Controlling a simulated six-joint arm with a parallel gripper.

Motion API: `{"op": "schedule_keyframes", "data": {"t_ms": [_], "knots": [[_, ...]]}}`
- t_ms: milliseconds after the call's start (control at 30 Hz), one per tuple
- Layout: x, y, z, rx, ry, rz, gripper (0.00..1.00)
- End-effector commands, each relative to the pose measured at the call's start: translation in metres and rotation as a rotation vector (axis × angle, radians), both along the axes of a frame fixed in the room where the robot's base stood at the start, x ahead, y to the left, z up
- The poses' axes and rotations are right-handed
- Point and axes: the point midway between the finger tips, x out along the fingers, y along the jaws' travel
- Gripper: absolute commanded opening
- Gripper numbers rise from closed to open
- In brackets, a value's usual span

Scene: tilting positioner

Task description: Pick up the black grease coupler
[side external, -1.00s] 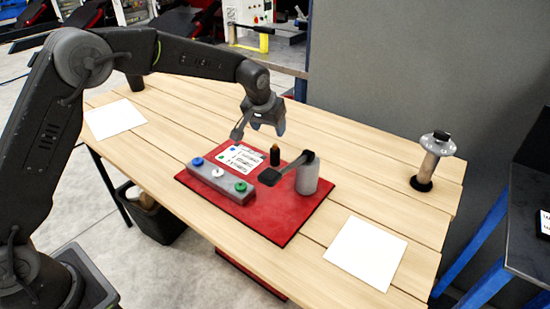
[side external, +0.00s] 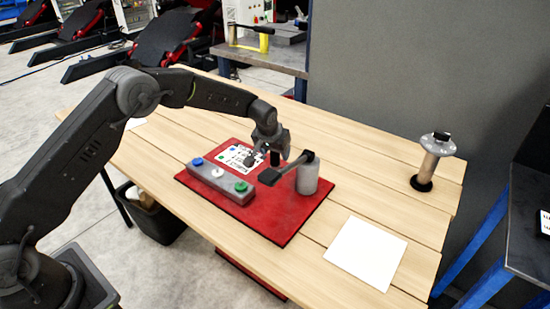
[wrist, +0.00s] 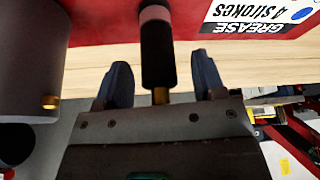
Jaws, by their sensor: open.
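The black grease coupler (wrist: 157,45) is a dark upright cylinder with a brass tip and a pinkish band. In the side view the coupler (side external: 275,159) stands on the red board (side external: 285,223), its top hidden by my gripper (side external: 267,146). In the wrist view my gripper (wrist: 160,78) is open, with one finger on each side of the coupler. Gaps show between the fingers and the coupler there, and the brass tip lies between them. Whether either finger touches it is not clear from the side.
A grey cylinder (side external: 308,178) with a black-ended lever (side external: 272,190) stands close to the coupler. A grey button block (side external: 221,184) and a white label card (side external: 240,156) lie on the board. A metal-topped stand (side external: 430,160) is at right; white sheets lie on the table.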

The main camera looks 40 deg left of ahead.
Motion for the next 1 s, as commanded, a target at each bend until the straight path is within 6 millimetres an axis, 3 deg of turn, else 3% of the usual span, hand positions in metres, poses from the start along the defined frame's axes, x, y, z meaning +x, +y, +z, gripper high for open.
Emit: {"op": "schedule_keyframes", "data": {"t_ms": [200, 767, 1000], "knots": [[0.0002, 0.0000, 0.0002, 0.000, -0.001, 0.000, 0.61], [0.0000, -0.0002, 0.0003, 0.000, 0.000, 0.000, 0.08], [0.0004, -0.0002, 0.0013, -0.001, -0.002, 0.000, 0.06]]}}
